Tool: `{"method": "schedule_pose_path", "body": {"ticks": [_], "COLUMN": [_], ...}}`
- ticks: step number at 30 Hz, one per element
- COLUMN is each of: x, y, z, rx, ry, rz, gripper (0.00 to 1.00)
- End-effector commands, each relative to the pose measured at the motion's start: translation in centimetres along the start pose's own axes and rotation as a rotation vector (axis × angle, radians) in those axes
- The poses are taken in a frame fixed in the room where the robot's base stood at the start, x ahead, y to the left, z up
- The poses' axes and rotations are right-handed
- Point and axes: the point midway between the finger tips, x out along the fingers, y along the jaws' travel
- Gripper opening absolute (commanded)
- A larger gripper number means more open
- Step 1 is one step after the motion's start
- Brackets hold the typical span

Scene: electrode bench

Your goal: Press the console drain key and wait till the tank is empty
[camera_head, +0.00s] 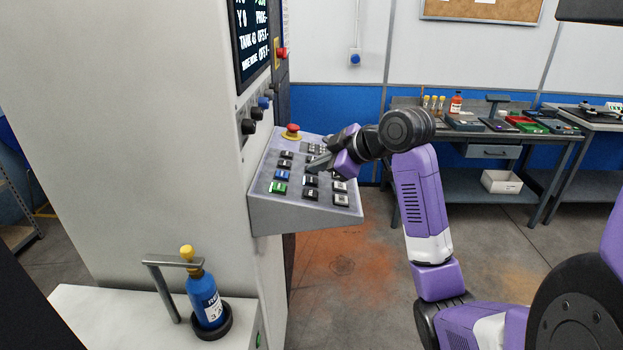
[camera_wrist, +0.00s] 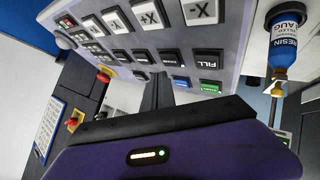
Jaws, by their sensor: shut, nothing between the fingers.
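The console (camera_head: 315,217) is a sloping grey panel with several dark keys, a blue key (camera_head: 282,175) and a green key (camera_head: 278,187). In the wrist view its labels are upside down; a dark key (camera_wrist: 208,60) reads FILL, near the green (camera_wrist: 211,88) and blue (camera_wrist: 181,80) keys. I cannot make out which key is the drain key. My gripper (camera_head: 318,165) is shut and empty over the middle of the keys; I cannot tell whether it touches one. The screen (camera_head: 252,35) shows a TANK line, not clearly legible. The tank itself is not identifiable.
A red emergency button (camera_head: 292,131) sits at the console's far corner. A blue resin bottle (camera_head: 206,298) stands in a black holder by a metal bracket at lower left. A workbench (camera_head: 490,140) with tools is at the back right. Floor right of the console is clear.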

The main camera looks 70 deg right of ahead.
Motion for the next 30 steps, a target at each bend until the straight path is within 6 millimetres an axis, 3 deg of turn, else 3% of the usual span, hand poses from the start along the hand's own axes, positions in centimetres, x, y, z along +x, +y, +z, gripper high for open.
{"method": "schedule_pose_path", "body": {"ticks": [15, 30], "x": [-3.2, -3.2], "y": [2.4, 2.3], "z": [-2.5, -2.3], "rx": [-0.001, 0.000], "ry": [0.001, 0.000], "rz": [0.001, 0.000], "gripper": [0.00, 0.00]}}
